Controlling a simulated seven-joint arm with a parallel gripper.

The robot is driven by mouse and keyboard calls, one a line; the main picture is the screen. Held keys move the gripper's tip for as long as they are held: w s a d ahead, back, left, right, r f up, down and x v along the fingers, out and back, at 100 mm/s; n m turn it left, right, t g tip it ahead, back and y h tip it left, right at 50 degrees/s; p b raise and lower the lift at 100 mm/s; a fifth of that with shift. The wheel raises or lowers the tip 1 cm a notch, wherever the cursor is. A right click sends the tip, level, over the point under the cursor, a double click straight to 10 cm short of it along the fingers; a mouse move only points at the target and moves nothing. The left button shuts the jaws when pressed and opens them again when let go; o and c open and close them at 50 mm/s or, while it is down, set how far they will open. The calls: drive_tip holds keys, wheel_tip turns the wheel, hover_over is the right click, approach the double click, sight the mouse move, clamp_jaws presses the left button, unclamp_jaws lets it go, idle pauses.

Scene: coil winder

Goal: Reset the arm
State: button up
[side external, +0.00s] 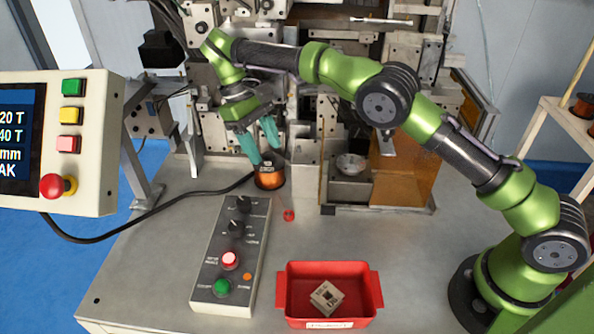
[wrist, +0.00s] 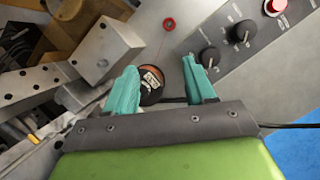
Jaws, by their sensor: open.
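My green arm reaches from the right side of the table over to the left in the side external view. My gripper (side external: 265,158) has teal fingers and is open, pointing down just above a copper-wound coil (side external: 270,178) that stands on the table. In the wrist view, my gripper (wrist: 160,75) shows both fingers apart, with the coil's dark, labelled top (wrist: 150,82) between them, closer to the left finger. I cannot tell whether a finger touches the coil.
The winding machine (side external: 300,100) rises behind. A control box (side external: 232,255) with knobs and buttons lies in front, and a small red ring (side external: 288,215) lies beside it. A red bin (side external: 330,270) holds a beige part. A screen panel (side external: 85,140) stands at left. A black cable (side external: 150,213) crosses the table.

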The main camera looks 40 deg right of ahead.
drive_tip(key=s+d+r+m+t+y, duration=0.1)
drive_tip(key=s+d+r+m+t, duration=0.1)
drive_tip(key=s, duration=0.6)
drive_tip(key=s+d+r+m+t+y, duration=0.1)
drive_tip(key=s+d+r+t, duration=0.3)
drive_tip(key=s, duration=0.5)
drive_tip(key=s+d+r+m+t+y, duration=0.1)
drive_tip(key=s+d+r+m+t, duration=0.2)
drive_tip(key=s+d, duration=0.4)
drive_tip(key=shift+s+r+m+t+y, duration=0.3)
drive_tip(key=shift+s+r+t, duration=0.25)
drive_tip(key=shift+s+t, duration=0.35)
